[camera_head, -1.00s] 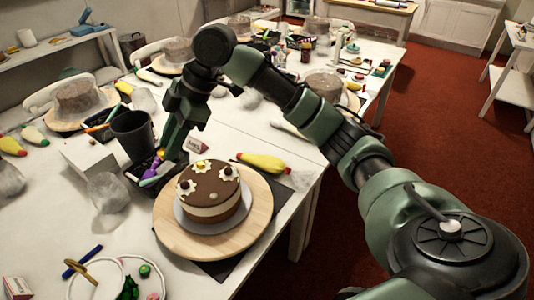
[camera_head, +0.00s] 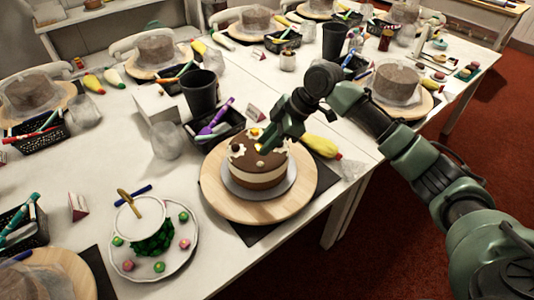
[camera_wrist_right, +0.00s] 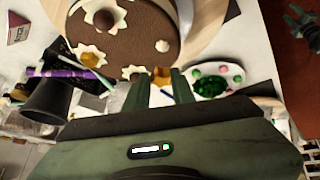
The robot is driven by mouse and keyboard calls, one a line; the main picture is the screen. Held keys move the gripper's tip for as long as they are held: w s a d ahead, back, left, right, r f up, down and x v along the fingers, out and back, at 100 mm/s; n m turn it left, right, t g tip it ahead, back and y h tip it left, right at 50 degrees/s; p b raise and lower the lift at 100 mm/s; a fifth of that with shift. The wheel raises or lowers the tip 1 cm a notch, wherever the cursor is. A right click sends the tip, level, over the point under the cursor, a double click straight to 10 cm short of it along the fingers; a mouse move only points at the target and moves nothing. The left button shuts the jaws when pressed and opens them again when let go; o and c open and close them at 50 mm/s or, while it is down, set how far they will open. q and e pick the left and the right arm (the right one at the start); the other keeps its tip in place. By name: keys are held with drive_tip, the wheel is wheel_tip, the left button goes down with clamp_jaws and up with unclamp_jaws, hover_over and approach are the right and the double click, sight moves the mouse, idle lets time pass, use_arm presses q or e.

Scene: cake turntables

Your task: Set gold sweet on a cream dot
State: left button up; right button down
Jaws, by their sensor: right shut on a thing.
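The cake (camera_head: 255,178), with a brown top and a cream middle band, stands on a round wooden turntable (camera_head: 222,200). Another star bears a brown ball (camera_wrist_right: 103,18), and a gold sweet (camera_wrist_right: 83,60) sits on a cream star. My right gripper (camera_wrist_right: 160,82) is shut on a gold sweet (camera_wrist_right: 160,74) at the cake's near edge; the head view shows this gripper (camera_head: 266,147) over the cake. Whether the held sweet touches the cake is unclear. My left gripper is out of view.
A black basket (camera_head: 205,145) with a purple tool and a dark cup (camera_head: 200,92) stand behind the cake. A yellow piping bag (camera_head: 322,146) lies to its right.

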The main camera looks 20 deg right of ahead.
drive_tip(key=shift+f, duration=0.65)
drive_tip(key=shift+f+p, duration=0.3)
drive_tip(key=shift+f, duration=1.8)
drive_tip(key=c, duration=1.1)
unclamp_jaws()
drive_tip(key=shift+c, duration=0.2)
drive_tip(key=b+v, duration=0.1)
drive_tip(key=v, duration=1.1)
drive_tip(key=shift+b, duration=0.3)
drive_tip(key=shift+w, duration=0.1)
